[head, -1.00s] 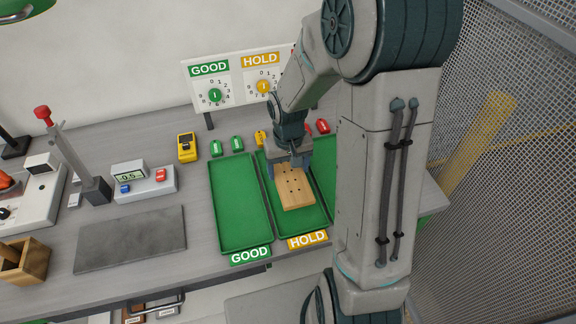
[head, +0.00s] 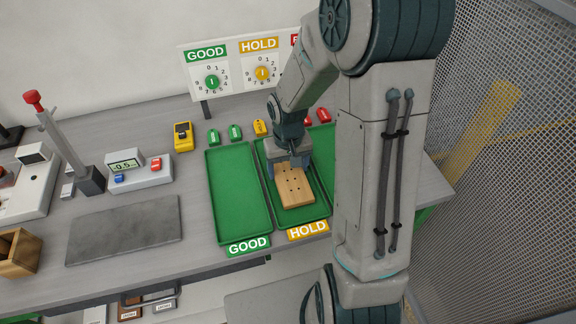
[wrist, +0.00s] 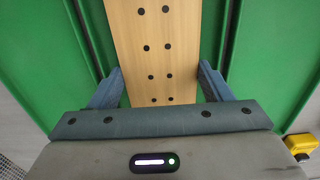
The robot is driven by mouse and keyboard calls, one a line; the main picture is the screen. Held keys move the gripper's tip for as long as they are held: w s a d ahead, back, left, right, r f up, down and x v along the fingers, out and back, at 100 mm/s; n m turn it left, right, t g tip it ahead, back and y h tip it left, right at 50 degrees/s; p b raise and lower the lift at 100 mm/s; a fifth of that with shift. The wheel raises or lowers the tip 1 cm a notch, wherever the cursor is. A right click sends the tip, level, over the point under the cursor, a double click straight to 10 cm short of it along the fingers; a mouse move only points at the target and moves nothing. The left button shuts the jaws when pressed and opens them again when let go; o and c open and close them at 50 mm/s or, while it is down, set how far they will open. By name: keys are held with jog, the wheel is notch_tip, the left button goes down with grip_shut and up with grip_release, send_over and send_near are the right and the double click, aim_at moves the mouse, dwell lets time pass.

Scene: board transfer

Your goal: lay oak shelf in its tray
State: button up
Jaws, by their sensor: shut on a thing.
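The oak shelf (head: 294,190) is a pale wooden board with dark holes. It is over the green HOLD tray (head: 318,209), within the tray's outline in the head view. I cannot tell whether it touches the tray floor. My gripper (head: 288,168) is shut on the board's rear end. In the wrist view the board (wrist: 154,50) runs lengthwise between the two blue-grey fingers of my gripper (wrist: 160,85), with green on both sides. The HOLD label (head: 308,229) is at the tray's front edge.
The empty green GOOD tray (head: 238,195) lies just left. A third green tray is mostly hidden behind my arm. A yellow device (head: 183,136), a scale-like box with a display (head: 140,172) and a grey mat (head: 125,230) are further left. A mesh fence (head: 500,150) stands right.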

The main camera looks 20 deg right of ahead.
jog(key=shift+f+b, duration=0.3)
jog(key=o, duration=1.3)
jog(key=shift+c, duration=0.2)
notch_tip(320, 180, up, 14)
jog(key=shift+b, duration=0.35)
jog(key=shift+f, duration=0.1)
jog(key=s+r+t, duration=0.3)
jog(key=s+r, duration=0.1)
jog(key=s, duration=1)
